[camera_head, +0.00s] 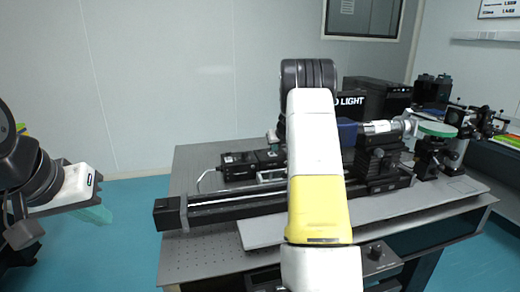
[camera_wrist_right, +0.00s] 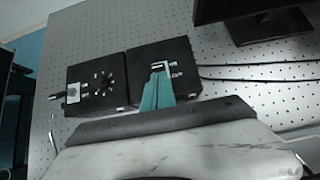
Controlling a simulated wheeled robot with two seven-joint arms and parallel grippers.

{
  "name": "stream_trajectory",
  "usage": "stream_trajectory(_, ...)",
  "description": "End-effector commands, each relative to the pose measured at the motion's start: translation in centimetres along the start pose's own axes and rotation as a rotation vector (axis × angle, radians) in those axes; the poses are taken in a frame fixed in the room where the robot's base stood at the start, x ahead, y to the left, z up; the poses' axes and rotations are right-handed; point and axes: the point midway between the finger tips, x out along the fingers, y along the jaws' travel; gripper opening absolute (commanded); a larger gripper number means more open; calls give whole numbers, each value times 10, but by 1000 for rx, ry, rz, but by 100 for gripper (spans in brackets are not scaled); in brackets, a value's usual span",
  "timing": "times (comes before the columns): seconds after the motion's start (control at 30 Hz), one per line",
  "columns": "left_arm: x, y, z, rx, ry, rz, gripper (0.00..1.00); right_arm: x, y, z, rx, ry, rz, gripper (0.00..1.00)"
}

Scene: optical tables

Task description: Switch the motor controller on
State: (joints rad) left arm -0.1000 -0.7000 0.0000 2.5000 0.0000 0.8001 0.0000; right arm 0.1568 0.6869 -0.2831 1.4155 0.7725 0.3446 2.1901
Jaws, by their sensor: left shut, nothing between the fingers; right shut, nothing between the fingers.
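Two black control boxes sit side by side on the perforated table top in the right wrist view. The left box (camera_wrist_right: 84,92) has a round dial. The right box (camera_wrist_right: 140,60) has a small light-edged switch (camera_wrist_right: 158,66) and white markings; I cannot read which one is the motor controller. My right gripper (camera_wrist_right: 158,90) is shut and empty, its teal fingertips over the right box, right by the switch. I cannot tell if they touch it. In the head view my right arm hides this gripper. My left gripper (camera_head: 97,214) is shut and empty, left of the table.
The optical table (camera_head: 205,248) carries a long black rail (camera_head: 235,204) and several optical mounts. A monitor (camera_wrist_right: 250,20) stands beyond the boxes, with dark cables (camera_wrist_right: 255,72) running right. Black boxes (camera_head: 250,164) stand at the table's back left.

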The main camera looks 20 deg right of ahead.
Motion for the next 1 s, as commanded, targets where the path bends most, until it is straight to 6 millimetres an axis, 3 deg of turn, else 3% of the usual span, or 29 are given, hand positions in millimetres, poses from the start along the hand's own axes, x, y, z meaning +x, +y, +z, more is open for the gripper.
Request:
stream_trajectory(0.5, 0, 0, 0, 0, 0, 0, 0, 5, 1, 29, -2, -1, 1, 0)
stream_trajectory(1.0, 0, 0, 0, 0, 0, 0, 0, 0, 0, 34, -1, -1, -1, 0)
